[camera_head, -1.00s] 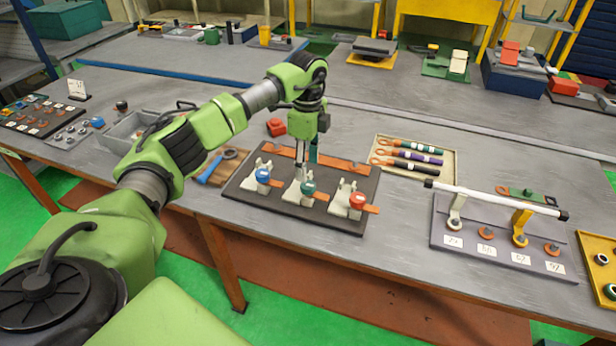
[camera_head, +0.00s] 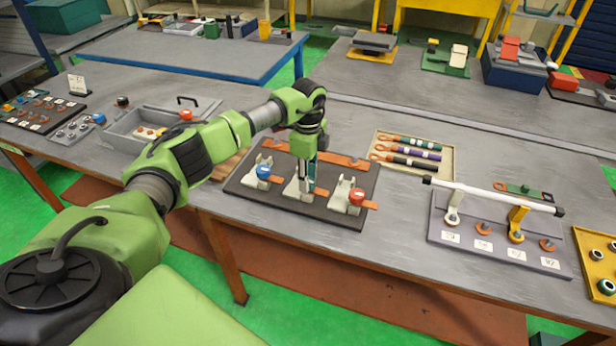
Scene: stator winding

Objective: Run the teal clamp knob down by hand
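A dark board (camera_head: 332,213) on the bench carries three cream clamps in a row. The left clamp has a blue knob (camera_head: 263,172) and the right clamp has a red knob (camera_head: 357,196). The middle clamp (camera_head: 291,191) stands between them. My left gripper (camera_head: 305,187) points straight down at the middle clamp, with its fingers at the height of the knob. The teal knob is mostly hidden behind the fingers, so I cannot tell whether they touch or grip it. An orange strip (camera_head: 321,192) sticks out to the right of the middle clamp. My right gripper is out of view.
An orange bar (camera_head: 340,160) lies along the back of the board. A tray (camera_head: 450,170) of striped handled tools is behind right. A grey stand (camera_head: 500,248) with a white rod is to the right. A grey case (camera_head: 125,127) is at left behind my arm.

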